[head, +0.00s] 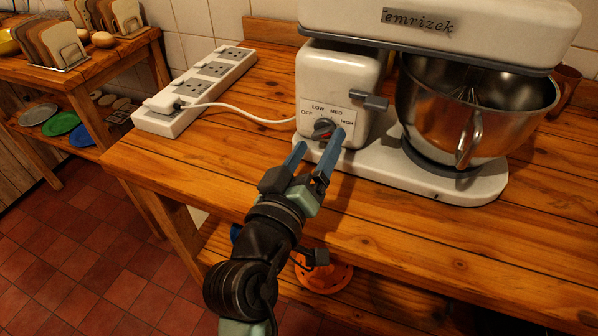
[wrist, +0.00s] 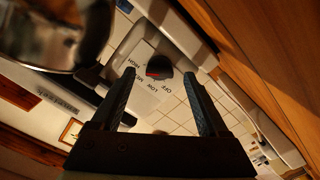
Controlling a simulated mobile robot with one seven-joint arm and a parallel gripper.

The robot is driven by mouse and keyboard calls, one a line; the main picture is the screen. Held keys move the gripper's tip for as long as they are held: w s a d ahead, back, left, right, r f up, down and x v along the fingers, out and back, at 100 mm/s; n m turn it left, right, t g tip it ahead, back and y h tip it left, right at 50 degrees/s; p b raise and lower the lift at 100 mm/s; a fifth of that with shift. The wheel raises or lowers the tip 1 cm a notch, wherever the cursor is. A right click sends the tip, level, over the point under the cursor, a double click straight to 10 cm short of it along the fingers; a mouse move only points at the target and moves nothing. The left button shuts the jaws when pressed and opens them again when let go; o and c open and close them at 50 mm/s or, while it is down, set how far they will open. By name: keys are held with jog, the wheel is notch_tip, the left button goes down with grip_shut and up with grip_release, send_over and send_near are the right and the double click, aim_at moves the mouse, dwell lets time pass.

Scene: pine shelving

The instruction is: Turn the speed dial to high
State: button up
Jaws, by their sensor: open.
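The speed dial (head: 324,127) is a dark round knob on the front of the white stand mixer (head: 342,75). OFF, LOW, MED and HIGH are printed around it. The dial also shows in the wrist view (wrist: 159,66), with a red mark on its side by the labels. I cannot tell exactly which label the mark points to. My gripper (head: 318,147) is open, its two blue fingers reaching toward the dial. In the wrist view the dial lies between and beyond the fingertips, with a gap at each side. I cannot tell whether either finger touches it.
A grey lever (head: 370,101) sticks out right of the dial. The steel bowl (head: 470,115) stands on the mixer base at right. A white power strip (head: 195,90) with a plugged-in cord lies at left. The wooden counter (head: 400,225) in front is clear.

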jog(key=v, duration=1.2)
jog(key=shift+b, duration=0.35)
jog(key=shift+w+r, duration=0.1)
